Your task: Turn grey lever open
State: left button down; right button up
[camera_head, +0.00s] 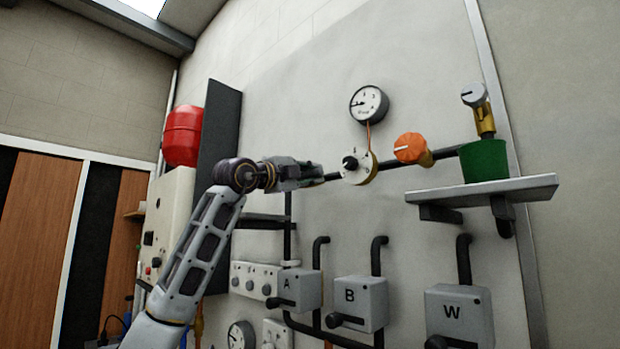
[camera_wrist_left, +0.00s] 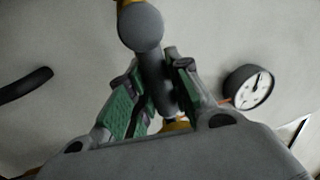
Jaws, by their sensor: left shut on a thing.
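My left gripper (camera_head: 308,172) reaches the wall pipework, left of the white dial valve (camera_head: 357,166). In the left wrist view its green-padded fingers (camera_wrist_left: 157,72) are shut on the dark grey bar of the grey lever (camera_wrist_left: 156,80), one finger on each side. The lever's rounded grey end (camera_wrist_left: 140,28) shows beyond the fingertips, with a yellow brass part behind it. In the head view the gripper hides the lever. The lever's exact angle to the pipe cannot be told. My right gripper is not in view.
A pressure gauge (camera_head: 369,104) and an orange knob (camera_head: 412,148) are to the right. A shelf (camera_head: 480,196) bears a green pot (camera_head: 484,160). Grey boxes A (camera_head: 295,290), B (camera_head: 361,303) and W (camera_head: 459,314) sit below. A red tank (camera_head: 183,135) hangs at left.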

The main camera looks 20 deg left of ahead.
pick_arm(q)
jog(key=c, duration=1.3)
grip_release()
jog(key=v, duration=1.2)
